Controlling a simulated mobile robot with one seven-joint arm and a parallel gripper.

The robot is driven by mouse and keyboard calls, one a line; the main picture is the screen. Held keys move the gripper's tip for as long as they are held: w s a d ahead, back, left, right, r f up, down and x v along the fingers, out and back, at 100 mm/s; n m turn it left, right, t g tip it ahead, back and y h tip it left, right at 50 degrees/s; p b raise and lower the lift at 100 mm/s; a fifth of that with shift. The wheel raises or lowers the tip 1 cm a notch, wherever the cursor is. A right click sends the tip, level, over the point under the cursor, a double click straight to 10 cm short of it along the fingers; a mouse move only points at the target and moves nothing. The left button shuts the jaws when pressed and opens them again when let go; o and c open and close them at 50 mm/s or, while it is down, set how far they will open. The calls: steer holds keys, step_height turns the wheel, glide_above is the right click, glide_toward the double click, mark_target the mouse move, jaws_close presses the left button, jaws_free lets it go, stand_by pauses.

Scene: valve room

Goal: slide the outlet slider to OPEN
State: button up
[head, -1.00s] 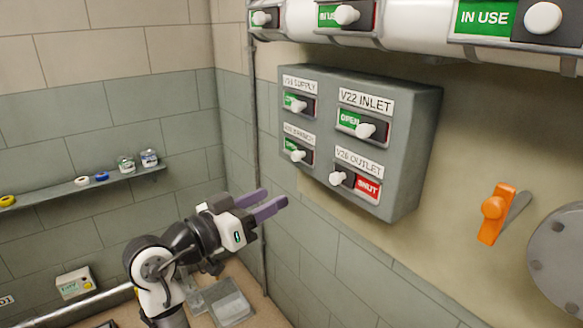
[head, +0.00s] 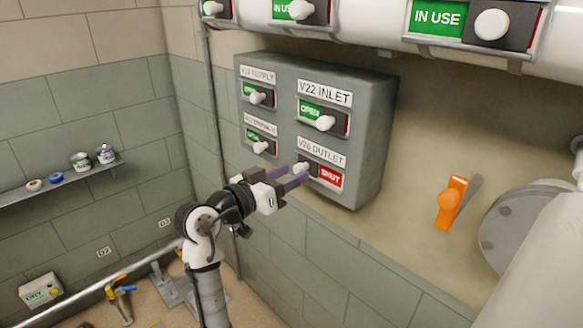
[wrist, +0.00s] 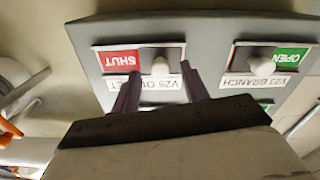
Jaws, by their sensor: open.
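The outlet slider is at the lower right of the grey valve panel (head: 365,130), under the label V26 OUTLET (head: 322,152). Its white knob (head: 301,168) sits at the left of the slot, with the red SHUT field (head: 330,177) showing to its right. No green shows on this slider. My gripper (head: 303,175) is open at the knob, its purple fingers partly covering it. In the upside-down wrist view, the knob (wrist: 160,67) appears between the two fingertips (wrist: 160,74), apart from both. How deep the fingers reach is hard to tell.
The V22 INLET slider (head: 325,122) is just above, showing green OPEN. The branch slider (head: 261,147) is close on the left, also showing green. A large white pipe (head: 370,20) runs above the panel. An orange lever (head: 449,203) is on the wall at right.

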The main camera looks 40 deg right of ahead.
steer(key=shift+w+d, duration=0.1)
steer(key=shift+d, duration=0.55)
jaws_close()
